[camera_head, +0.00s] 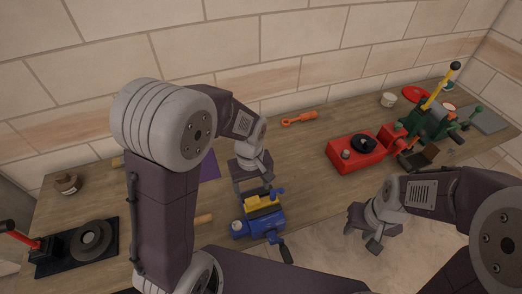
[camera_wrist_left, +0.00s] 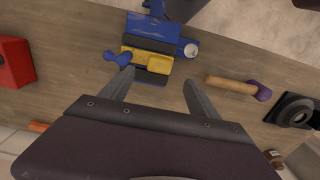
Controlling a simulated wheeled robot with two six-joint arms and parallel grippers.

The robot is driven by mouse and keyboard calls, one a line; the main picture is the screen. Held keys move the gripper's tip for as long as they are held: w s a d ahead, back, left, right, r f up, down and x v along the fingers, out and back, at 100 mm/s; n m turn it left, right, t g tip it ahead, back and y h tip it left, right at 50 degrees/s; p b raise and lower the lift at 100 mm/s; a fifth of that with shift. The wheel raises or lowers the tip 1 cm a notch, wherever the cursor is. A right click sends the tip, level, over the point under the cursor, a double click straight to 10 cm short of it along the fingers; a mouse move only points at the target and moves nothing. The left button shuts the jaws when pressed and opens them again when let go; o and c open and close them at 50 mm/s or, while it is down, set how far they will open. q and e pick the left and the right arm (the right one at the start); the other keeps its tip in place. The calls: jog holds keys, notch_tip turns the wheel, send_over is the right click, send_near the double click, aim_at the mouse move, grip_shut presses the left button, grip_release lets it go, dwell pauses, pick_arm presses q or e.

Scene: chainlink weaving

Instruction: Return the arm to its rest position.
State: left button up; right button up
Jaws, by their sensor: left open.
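My left arm comes in from the left in the head view, folded over the bench. My left gripper (camera_head: 254,190) hangs just behind a blue vise (camera_head: 262,222) with yellow jaws, pointing down. In the left wrist view my left gripper (camera_wrist_left: 158,76) is open, its two fingers wide apart with nothing held. The vise also shows in that view (camera_wrist_left: 150,32), beyond the fingertips; I cannot tell the exact gap. My right gripper (camera_head: 364,236) points down over the floor in front of the bench, its fingers apart and empty.
The wooden bench (camera_head: 300,150) runs along a tiled wall. A red box-shaped device (camera_head: 356,152) and a green machine with a yellow lever (camera_head: 430,122) stand at right. An orange wrench (camera_head: 299,118) lies behind. A black round-topped tool (camera_head: 92,240) stands front left; a hammer (camera_wrist_left: 236,86) lies beside the vise.

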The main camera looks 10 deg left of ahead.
pick_arm(q)
jog(key=s+a+f+m+b, duration=0.1)
jog(key=s+f+m+b, duration=0.1)
jog(key=s+a+f+m+b, duration=0.2)
jog(key=s+a+f+m+t+b, duration=0.1)
jog(key=s+f+m+b, duration=0.1)
jog(key=f+b, duration=0.1)
jog(key=shift+s+a, duration=0.1)
jog(key=shift+a, duration=0.2)
jog(key=shift+s+a+r+m, duration=0.1)
jog(key=shift+s+a+m, duration=0.05)
jog(key=shift+s+m, duration=0.15)
jog(key=shift+r, duration=0.1)
jog(key=shift+w, duration=0.1)
jog(key=shift+w, duration=0.1)
